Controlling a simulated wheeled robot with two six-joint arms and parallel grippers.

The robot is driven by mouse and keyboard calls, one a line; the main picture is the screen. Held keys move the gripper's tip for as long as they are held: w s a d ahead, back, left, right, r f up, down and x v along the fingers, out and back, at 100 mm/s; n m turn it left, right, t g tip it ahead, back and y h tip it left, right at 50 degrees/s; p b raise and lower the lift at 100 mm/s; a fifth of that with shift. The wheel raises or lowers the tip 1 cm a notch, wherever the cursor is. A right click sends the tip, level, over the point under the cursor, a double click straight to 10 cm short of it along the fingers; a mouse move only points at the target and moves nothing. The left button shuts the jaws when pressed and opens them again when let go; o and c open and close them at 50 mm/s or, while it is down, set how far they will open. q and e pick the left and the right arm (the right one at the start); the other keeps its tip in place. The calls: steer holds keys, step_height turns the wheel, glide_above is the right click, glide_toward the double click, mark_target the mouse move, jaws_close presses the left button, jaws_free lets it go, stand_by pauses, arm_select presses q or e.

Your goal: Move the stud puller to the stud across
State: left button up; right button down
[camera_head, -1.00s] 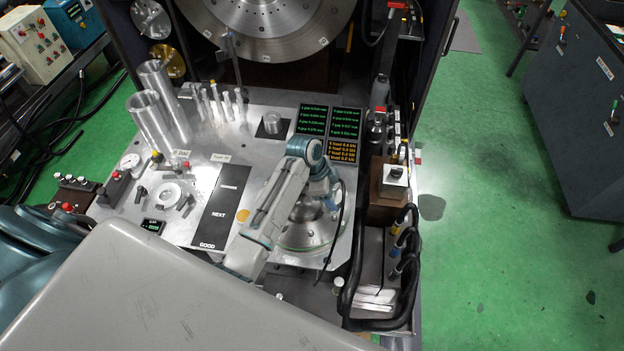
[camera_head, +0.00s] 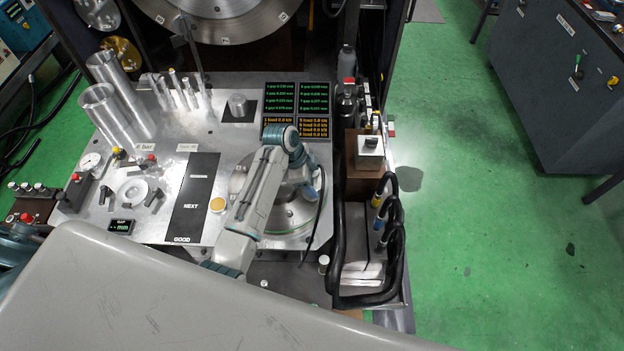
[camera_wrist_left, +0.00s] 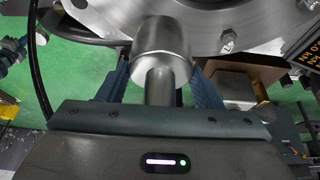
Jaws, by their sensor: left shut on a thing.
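My left gripper (camera_wrist_left: 163,92) has its two dark fingers shut on the stud puller (camera_wrist_left: 163,50), a bright metal cylinder with a narrower shank between the fingers. In the left wrist view the puller's wide end reaches up to the edge of a round metal flange (camera_wrist_left: 205,25). I cannot tell whether they touch. Bolt-like studs (camera_wrist_left: 228,42) show on the flange. In the head view my left arm bends down over the same round flange (camera_head: 290,218); its wrist hides the puller and much of the flange. My right gripper is not in view.
Black hoses (camera_head: 392,235) and a brown block (camera_head: 366,152) stand right of the flange. Behind are a dark display panel (camera_head: 297,110) and a metal plug (camera_head: 238,105). Tall tubes (camera_head: 105,112) and a black NEXT/GOOD strip (camera_head: 192,197) lie left. Green floor is open at right.

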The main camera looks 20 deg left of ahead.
arm_select(q)
steer(key=shift+f+b, duration=0.3)
steer(key=shift+f, duration=0.15)
stand_by(0.3)
steer(key=shift+f, duration=0.5)
steer(key=o, duration=1.7)
steer(key=shift+s+f, duration=0.1)
steer(key=shift+b+v, duration=1.35)
steer(key=shift+v, duration=4.15)
steer(key=shift+d, duration=0.1)
